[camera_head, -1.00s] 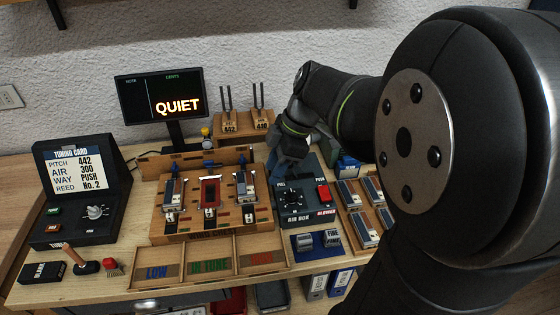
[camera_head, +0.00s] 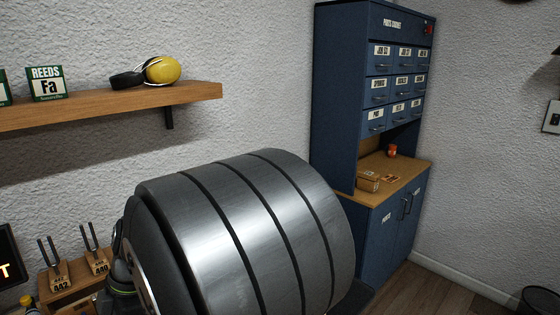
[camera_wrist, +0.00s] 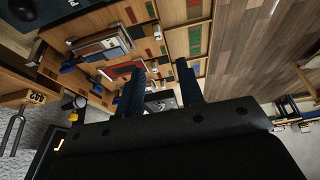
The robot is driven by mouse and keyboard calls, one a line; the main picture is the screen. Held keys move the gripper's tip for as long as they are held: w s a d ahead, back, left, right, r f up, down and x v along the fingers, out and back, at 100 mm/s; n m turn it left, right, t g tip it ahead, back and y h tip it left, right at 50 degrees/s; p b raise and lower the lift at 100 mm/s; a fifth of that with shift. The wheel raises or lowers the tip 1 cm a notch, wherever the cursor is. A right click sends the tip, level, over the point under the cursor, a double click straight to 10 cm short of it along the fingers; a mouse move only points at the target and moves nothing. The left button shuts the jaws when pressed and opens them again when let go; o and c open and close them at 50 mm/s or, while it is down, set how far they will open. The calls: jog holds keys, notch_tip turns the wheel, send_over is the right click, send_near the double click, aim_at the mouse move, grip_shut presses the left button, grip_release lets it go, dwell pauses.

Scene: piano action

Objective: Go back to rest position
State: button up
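My gripper (camera_wrist: 160,88) shows in the wrist view with its two blue fingers spread apart. I see nothing held between them, only the bench scene beyond. In the wrist view the wooden reed bench (camera_wrist: 114,17) with its reed plates (camera_wrist: 98,50) and coloured trays (camera_wrist: 195,40) lies past the fingers, tilted in the picture. In the head view a large grey link of my arm fills the lower middle, and my gripper is hidden or out of frame. The bench's main work area is out of the head view.
In the head view, tuning forks (camera_head: 72,270) stand at lower left beside the display's edge (camera_head: 10,268). A wall shelf (camera_head: 120,108) holds a reed box (camera_head: 46,83) and a yellow-and-black item (camera_head: 162,70). A blue parts cabinet (camera_head: 345,110) stands right; floor is clear before it.

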jog(key=x, duration=1.3)
jog(key=shift+a+f, duration=0.1)
jog(key=shift+f, duration=0.05)
jog(key=shift+w+a, duration=0.1)
